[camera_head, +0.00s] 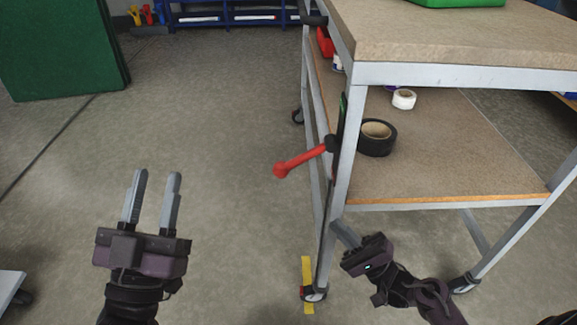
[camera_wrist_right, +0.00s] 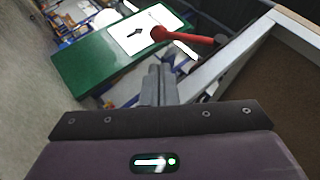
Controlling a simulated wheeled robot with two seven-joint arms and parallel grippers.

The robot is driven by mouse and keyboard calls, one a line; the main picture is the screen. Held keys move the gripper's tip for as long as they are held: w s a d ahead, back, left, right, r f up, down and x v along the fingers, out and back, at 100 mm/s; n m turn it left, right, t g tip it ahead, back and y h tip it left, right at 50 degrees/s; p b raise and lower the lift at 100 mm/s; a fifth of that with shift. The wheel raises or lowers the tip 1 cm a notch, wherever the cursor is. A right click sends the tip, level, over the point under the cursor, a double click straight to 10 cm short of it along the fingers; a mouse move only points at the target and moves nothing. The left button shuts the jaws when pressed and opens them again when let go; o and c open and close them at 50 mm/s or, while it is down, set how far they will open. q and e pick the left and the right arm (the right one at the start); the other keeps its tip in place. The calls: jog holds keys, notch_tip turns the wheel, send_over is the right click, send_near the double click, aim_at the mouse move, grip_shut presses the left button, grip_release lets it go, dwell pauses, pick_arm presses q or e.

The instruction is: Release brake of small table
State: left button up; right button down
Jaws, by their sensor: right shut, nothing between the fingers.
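The small table (camera_head: 455,72) is a wheeled cart with a grey metal frame, a brown top and a lower shelf (camera_head: 440,165). A red brake lever (camera_head: 300,161) sticks out to the left from a black pivot on its near left leg. In the right wrist view the red lever (camera_wrist_right: 190,37) shows beyond the fingertips, apart from them. My right gripper (camera_head: 338,224) is shut and empty, below the lever by the near left leg; it also shows in its wrist view (camera_wrist_right: 157,70). My left gripper (camera_head: 157,174) is open and empty over the floor, left of the cart.
A black tape roll (camera_head: 376,138) and a white roll (camera_head: 404,99) lie on the lower shelf. A yellow floor strip (camera_head: 307,268) lies by the near left caster (camera_head: 314,294). A green panel (camera_head: 62,45) stands at the far left.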

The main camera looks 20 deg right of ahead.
pick_arm(q)
jog(key=shift+f, duration=0.15)
pick_arm(e)
jog(key=shift+s+d+f+m, duration=0.15)
jog(key=shift+s+f+m, duration=0.05)
jog(key=shift+m, duration=0.1)
